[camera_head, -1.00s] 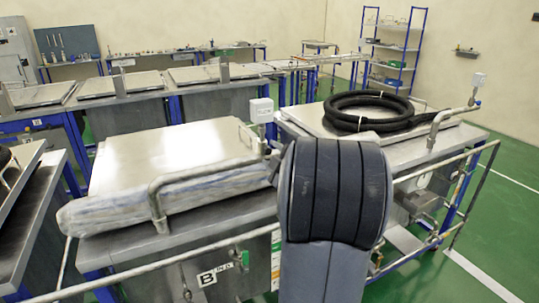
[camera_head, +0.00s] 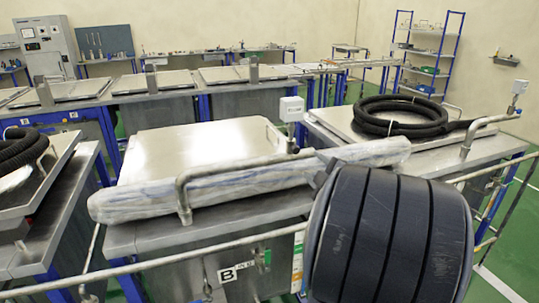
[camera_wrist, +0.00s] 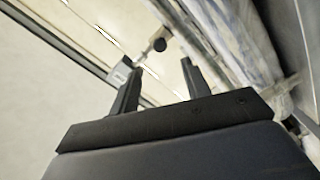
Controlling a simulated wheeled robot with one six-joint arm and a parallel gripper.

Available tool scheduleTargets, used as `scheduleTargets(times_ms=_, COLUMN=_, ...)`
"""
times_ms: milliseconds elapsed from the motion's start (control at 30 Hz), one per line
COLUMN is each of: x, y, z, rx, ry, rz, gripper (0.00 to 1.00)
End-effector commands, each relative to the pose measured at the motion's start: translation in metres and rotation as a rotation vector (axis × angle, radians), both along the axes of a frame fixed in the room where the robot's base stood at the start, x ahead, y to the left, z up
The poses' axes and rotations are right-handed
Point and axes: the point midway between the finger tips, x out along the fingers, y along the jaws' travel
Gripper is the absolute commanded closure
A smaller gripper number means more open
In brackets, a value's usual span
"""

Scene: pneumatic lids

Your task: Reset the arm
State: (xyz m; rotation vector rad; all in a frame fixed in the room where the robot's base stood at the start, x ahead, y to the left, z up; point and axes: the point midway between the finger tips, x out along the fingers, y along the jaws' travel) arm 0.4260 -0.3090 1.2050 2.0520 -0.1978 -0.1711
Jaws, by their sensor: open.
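My gripper (camera_wrist: 157,83) shows in the wrist view with its two dark fingers apart and nothing between them. Beyond the fingertips is a small round dark-ended part on a light fitting (camera_wrist: 158,45); I cannot tell its distance. In the head view my dark ribbed arm fills the lower right and hides most of my gripper and what lies behind it. A long plastic-wrapped roll (camera_head: 210,188) lies across the front of the closest lid (camera_head: 190,150), behind a bent metal handle (camera_head: 183,200). Its right end reaches behind the top of my arm.
A black coiled hose (camera_head: 400,112) lies on the right-hand unit. A white box (camera_head: 291,108) stands on a post between the units. Metal rails (camera_head: 150,268) run along the front. More lidded benches (camera_head: 155,83) and a blue-framed shelf (camera_head: 428,50) stand behind.

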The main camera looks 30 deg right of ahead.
Motion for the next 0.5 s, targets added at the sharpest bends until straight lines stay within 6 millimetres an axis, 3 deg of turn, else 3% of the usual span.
scheduleTargets(times_ms=167, x=0.020, y=-0.003, z=0.000, rx=0.001, ry=0.000, rz=0.004, gripper=0.55)
scheduleTargets(times_ms=500, x=0.078, y=-0.016, z=-0.001, rx=0.000, ry=0.001, rz=0.004, gripper=0.55)
